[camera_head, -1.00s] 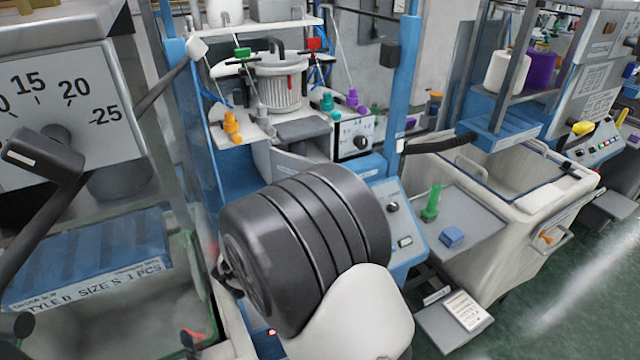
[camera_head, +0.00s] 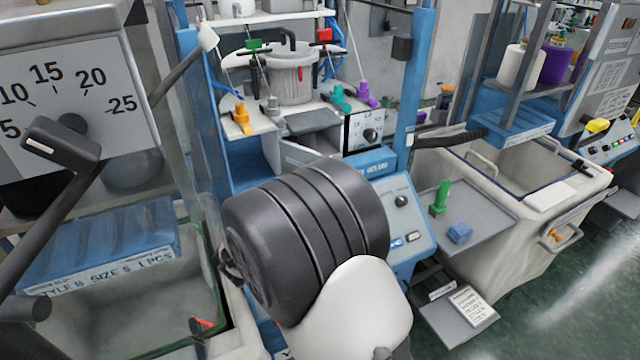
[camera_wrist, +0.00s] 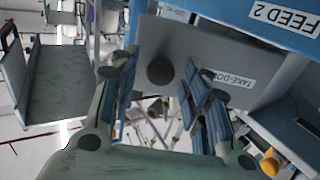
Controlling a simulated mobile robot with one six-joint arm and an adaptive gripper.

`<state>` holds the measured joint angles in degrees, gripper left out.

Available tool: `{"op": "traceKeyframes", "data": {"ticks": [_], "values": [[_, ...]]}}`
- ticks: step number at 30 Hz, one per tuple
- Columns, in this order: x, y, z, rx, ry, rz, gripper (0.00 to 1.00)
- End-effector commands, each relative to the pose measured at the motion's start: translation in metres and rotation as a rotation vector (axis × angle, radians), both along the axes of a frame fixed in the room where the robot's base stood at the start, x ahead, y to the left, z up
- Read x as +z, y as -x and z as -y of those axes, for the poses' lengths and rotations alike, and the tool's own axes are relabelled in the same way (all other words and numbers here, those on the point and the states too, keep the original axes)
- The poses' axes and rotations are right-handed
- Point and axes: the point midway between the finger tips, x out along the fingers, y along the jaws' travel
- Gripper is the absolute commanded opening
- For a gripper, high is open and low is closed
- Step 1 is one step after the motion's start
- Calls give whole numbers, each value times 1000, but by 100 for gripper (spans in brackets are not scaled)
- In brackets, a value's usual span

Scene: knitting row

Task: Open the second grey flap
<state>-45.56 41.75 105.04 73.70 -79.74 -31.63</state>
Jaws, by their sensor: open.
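A grey flap (camera_wrist: 205,50) with a white label reading "TAKE-DO…" fills the upper middle of the wrist view, below a blue panel marked "FEED 2" (camera_wrist: 285,16). A round dark knob (camera_wrist: 161,70) shows on the flap, between my fingers in the picture. My gripper (camera_wrist: 166,95) is open, with one finger at each side of the knob and nothing held. I cannot tell whether the fingers touch the flap. In the head view my dark arm hides the gripper. A grey slanted panel (camera_head: 297,154) shows under the machine's bed there; I cannot tell if it is the same flap.
A blue control box (camera_head: 405,215) stands just right of my arm. Beyond it are a grey tray with a green peg (camera_head: 440,197) and a blue block (camera_head: 459,233), and a large pale bin (camera_head: 545,215). A dial gauge (camera_head: 72,90) stands at left. Green floor is clear at lower right.

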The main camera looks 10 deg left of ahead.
Motion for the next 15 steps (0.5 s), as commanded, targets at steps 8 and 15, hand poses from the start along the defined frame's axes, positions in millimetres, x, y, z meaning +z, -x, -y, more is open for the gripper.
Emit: {"op": "traceKeyframes", "data": {"ticks": [8, 15], "values": [[2, 0, 0, 0, 0, -1, 43], [38, 0, 0, -1, -5, 1, 43]]}}
